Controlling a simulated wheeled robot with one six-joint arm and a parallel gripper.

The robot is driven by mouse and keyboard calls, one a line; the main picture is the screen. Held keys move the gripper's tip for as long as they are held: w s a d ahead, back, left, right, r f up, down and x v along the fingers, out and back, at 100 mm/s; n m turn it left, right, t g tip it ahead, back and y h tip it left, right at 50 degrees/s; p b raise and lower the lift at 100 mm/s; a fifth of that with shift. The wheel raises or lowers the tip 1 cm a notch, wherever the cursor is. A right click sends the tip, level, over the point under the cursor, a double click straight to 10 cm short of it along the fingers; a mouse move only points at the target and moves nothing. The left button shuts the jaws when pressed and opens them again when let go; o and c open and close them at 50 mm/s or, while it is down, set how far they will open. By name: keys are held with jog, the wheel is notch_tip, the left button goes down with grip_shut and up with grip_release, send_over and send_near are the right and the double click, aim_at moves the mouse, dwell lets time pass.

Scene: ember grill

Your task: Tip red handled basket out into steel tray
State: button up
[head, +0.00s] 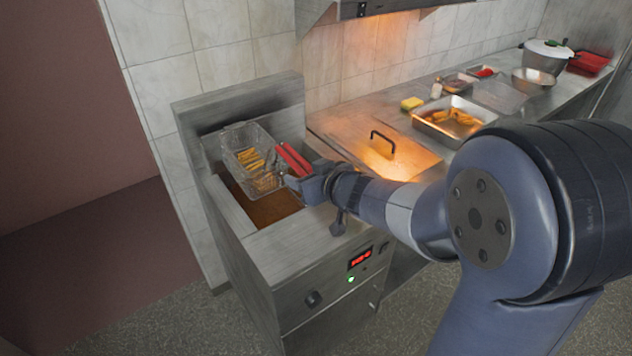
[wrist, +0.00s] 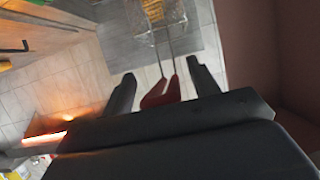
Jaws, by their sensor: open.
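The wire basket (head: 262,138) has a red handle (head: 292,157) and holds yellow fries (head: 250,158). It sits at the fryer, over the brown oil (head: 272,208); whether it hangs on the back edge or rests in the oil is unclear. My gripper (head: 303,180) is at the red handle. In the wrist view my gripper (wrist: 160,74) is open, with the red handle (wrist: 162,94) between its fingers and gaps visible on both sides. The basket's mesh (wrist: 172,12) shows at the top there. The steel tray (head: 431,131) stands on the counter to the right, with golden-brown food in it.
The fryer (head: 275,258) has a red display and a green light. A lid with a black handle (head: 383,140) lies between fryer and tray. A yellow sponge (head: 412,103), a steel bowl (head: 532,80) and a pot (head: 547,58) stand along the counter. A hood (head: 375,8) hangs above.

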jog(key=shift+w+a, duration=0.1)
grip_shut()
notch_tip(320, 180, up, 5)
jog(key=p, duration=0.5)
jog(key=shift+f, duration=0.1)
dwell(1.1)
jog(key=shift+s+d+p, duration=0.35)
jog(key=shift+s+d, duration=0.35)
jog(key=shift+s, duration=0.3)
jog(key=shift+s+d+p, duration=0.3)
jog(key=shift+s+d, duration=0.35)
jog(key=shift+s, duration=0.35)
